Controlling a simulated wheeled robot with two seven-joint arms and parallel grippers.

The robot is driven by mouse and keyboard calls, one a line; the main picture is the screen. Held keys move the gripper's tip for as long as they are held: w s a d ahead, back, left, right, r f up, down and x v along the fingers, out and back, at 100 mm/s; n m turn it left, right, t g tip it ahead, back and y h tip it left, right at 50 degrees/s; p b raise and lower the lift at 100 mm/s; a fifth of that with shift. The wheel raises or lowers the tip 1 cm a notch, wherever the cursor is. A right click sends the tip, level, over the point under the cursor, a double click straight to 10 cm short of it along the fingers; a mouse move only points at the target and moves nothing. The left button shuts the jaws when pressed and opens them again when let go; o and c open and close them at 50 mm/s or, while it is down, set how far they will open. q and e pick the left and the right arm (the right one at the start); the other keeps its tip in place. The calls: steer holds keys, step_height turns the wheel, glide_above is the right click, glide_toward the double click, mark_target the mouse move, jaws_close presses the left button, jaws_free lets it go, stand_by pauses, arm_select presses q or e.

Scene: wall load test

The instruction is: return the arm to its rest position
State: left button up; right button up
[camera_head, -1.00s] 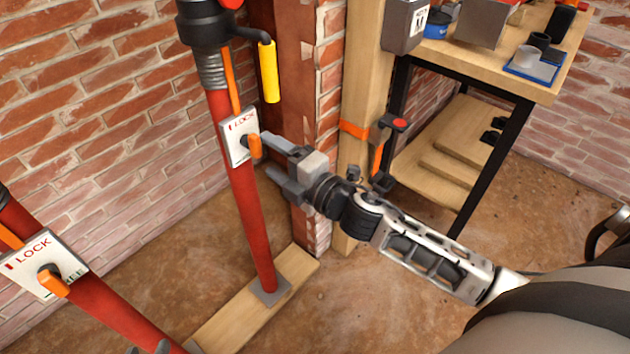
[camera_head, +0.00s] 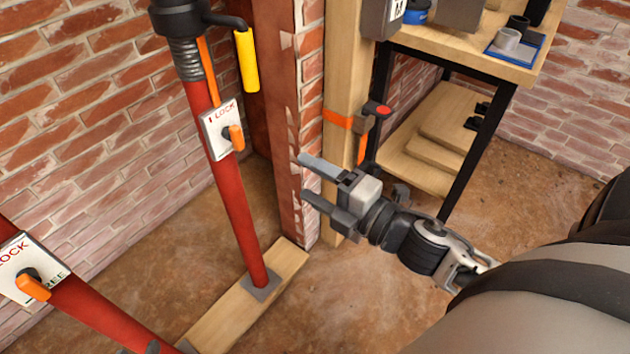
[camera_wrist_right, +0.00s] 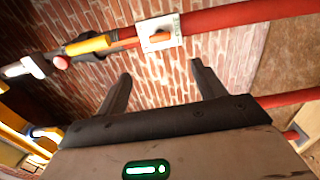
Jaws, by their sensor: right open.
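My right gripper (camera_head: 310,180) is open and empty in the head view, in front of the brick pillar and clear of the red prop. In the right wrist view its two fingers (camera_wrist_right: 160,90) stand apart with only brick wall behind them. The upright red prop (camera_head: 232,190) carries a white lock plate (camera_head: 214,140) with an orange lever (camera_head: 237,138). The plate also shows beyond the fingers in the right wrist view (camera_wrist_right: 160,38). My left gripper is not clearly seen; only a small grey piece shows at the bottom edge.
A second red prop (camera_head: 110,318) with a lock plate (camera_head: 18,262) leans at lower left. A wooden sole board (camera_head: 240,305) lies on the floor. A wooden post (camera_head: 342,90) with an orange strap stands beside the pillar. A workbench (camera_head: 475,62) stands behind at right. Floor at lower middle is clear.

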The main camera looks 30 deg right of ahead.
arm_select(q)
steer(key=r+p, duration=0.1)
steer(key=p, duration=0.2)
steer(key=r+p, duration=0.1)
steer(key=p, duration=0.2)
steer(key=r+p, duration=0.1)
steer(key=p, duration=0.2)
steer(key=shift+a+r+g, duration=0.3)
steer(key=shift+g, duration=0.1)
arm_select(e)
steer(key=s+a+f+m+g+h, duration=0.1)
steer(key=s+a+f+m+g, duration=0.1)
steer(key=m, duration=0.8)
steer(key=s+a+f+m+g+h, duration=0.1)
steer(key=s+a+f+m+g, duration=0.2)
steer(key=m, duration=0.7)
steer(key=s+a+g, duration=0.1)
steer(key=s+a, duration=0.1)
steer(key=s, duration=0.1)
steer(key=shift+a+f+h, duration=0.35)
steer(key=shift+h, duration=0.05)
